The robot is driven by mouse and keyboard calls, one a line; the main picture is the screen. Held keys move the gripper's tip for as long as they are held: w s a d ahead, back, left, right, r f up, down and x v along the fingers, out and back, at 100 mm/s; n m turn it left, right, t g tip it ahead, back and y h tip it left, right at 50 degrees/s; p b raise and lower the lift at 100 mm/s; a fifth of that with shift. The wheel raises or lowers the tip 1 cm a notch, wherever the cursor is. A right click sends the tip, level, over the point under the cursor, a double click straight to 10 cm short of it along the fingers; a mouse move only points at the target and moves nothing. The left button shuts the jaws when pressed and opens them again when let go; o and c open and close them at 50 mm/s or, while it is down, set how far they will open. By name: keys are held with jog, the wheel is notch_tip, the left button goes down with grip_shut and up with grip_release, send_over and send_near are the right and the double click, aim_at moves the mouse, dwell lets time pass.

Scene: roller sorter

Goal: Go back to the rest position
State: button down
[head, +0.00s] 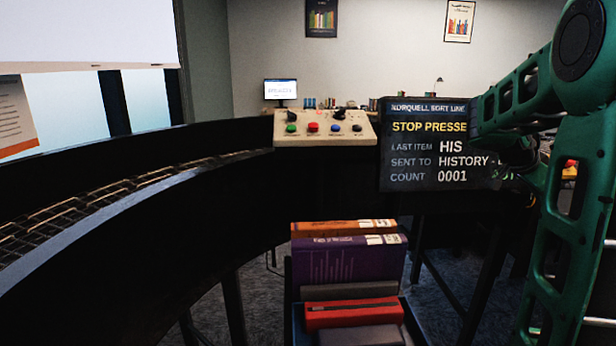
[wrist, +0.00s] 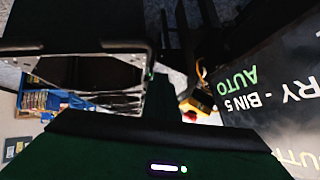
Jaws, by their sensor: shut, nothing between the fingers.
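My green arm is raised at the right of the head view, folded in front of the right end of a dark display (head: 425,150). My gripper (wrist: 100,75) shows in the wrist view as dark fingers and a dark green housing with a small lit strip. It is shut and holds nothing. In the head view the gripper is mostly hidden in the dark area behind my arm, close to the display. The display reads "STOP PRESSE", cut off by my arm, with last item HIS, sent to HISTORY, count 0001. Its lettering also shows close by in the wrist view (wrist: 270,95).
A control box (head: 325,128) with coloured buttons stands at the middle back. A curved roller conveyor (head: 90,215) with a dark side wall fills the left. A bin of books (head: 350,265) stands in front. A monitor (head: 281,90) and shelves are farther back.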

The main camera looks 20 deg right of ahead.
jog(key=s+a+f+n+y, duration=0.3)
jog(key=s+a, duration=0.3)
jog(key=a, duration=0.5)
jog(key=s+a+f+n+y, duration=0.3)
jog(key=s+a+f+n, duration=0.3)
jog(key=a, duration=0.5)
jog(key=s+a+f+n+y, duration=0.4)
jog(key=s+a, duration=0.3)
jog(key=a, duration=0.4)
jog(key=shift+s+f+n+g, duration=0.2)
jog(key=shift+f+n+g, duration=0.1)
jog(key=shift+f+n, duration=0.15)
jog(key=shift+a, duration=0.1)
